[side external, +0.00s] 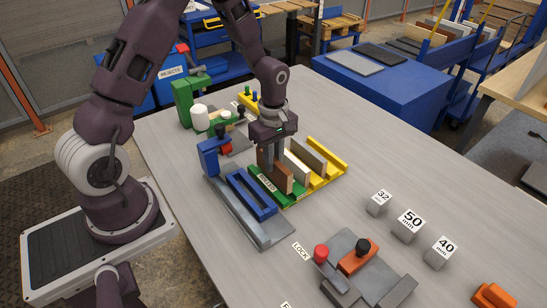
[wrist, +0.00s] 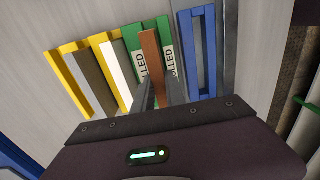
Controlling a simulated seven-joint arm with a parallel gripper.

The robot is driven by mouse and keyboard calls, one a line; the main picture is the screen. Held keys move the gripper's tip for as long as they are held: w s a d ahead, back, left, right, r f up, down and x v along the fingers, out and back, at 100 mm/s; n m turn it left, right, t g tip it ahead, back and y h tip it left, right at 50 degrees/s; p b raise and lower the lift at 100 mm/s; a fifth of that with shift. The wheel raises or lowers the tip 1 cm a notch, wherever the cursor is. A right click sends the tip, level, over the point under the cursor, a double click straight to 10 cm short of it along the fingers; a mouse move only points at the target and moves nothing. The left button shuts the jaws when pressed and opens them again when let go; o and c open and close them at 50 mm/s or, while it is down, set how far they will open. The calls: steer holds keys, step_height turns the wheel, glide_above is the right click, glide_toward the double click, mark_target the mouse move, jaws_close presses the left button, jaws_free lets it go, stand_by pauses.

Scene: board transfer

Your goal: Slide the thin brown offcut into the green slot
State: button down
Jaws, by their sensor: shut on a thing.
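The thin brown offcut (side external: 280,177) stands on edge between the fingers of my gripper (side external: 272,160), which is shut on it. In the wrist view the offcut (wrist: 151,56) lies over the green slot (wrist: 132,38), with parts of a white label showing on both sides of it. The green slot (side external: 262,192) is directly under the offcut in the side view. The offcut runs roughly along the slot, but I cannot tell how deep its lower edge sits. In the wrist view the two fingertips of my gripper (wrist: 161,92) flank the offcut's near end.
A yellow rack (side external: 335,170) beside the green slot holds a white board (side external: 296,166) and a grey-brown board (side external: 308,154). A blue slot (side external: 245,190) is on the other side and looks empty. An orange-and-grey fixture (side external: 358,257) and several marked blocks (side external: 408,228) stand to the right.

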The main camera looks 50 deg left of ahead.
steer(key=shift+f, duration=1.3)
steer(key=c, duration=1.3)
jaws_free()
step_height(320, 180, up, 7)
steer(key=shift+r, duration=0.1)
steer(key=s+d+r+m+t, duration=0.25)
steer(key=r+m, duration=0.25)
steer(key=r, duration=0.5)
steer(key=s+d+r+m+t, duration=0.1)
steer(key=s+d+r+m, duration=0.1)
steer(key=s+r+m, duration=0.3)
steer(key=s+d+r+m+t, duration=0.2)
steer(key=s+r+m, duration=0.4)
steer(key=s, duration=0.7)
steer(key=shift+s+d+m, duration=0.3)
steer(key=shift+d+m, duration=0.3)
steer(key=shift+m, duration=0.4)
